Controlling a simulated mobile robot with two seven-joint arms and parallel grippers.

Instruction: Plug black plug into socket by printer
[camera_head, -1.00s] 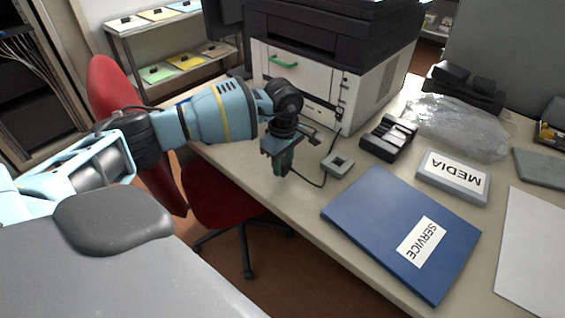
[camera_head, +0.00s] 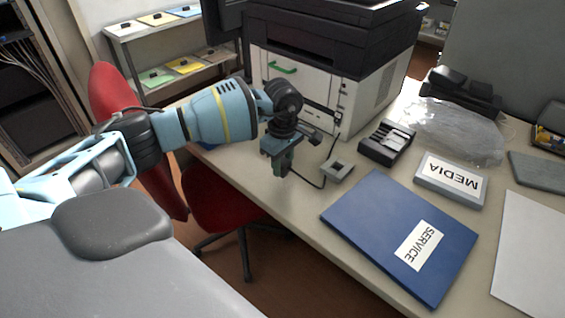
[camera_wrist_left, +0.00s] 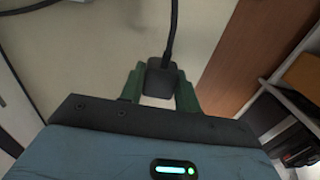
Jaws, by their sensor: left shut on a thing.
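My left gripper (camera_head: 281,168) hangs over the near edge of the table, in front of the printer (camera_head: 325,80). In the left wrist view its green fingers (camera_wrist_left: 159,92) are shut on the black plug (camera_wrist_left: 160,78), whose cable runs up and away. In the head view the plug is mostly hidden by the gripper. The cable (camera_head: 318,186) loops from the gripper past the socket toward the printer. The small grey square socket (camera_head: 337,170) lies on the table just right of the gripper, apart from it. My right gripper is not in view.
A black slotted tray (camera_head: 387,143) stands behind the socket. A blue SERVICE folder (camera_head: 385,225) and a grey MEDIA box (camera_head: 451,180) lie to the right. Crumpled clear plastic (camera_head: 455,130) lies farther back. A red chair (camera_head: 215,200) stands below the table edge.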

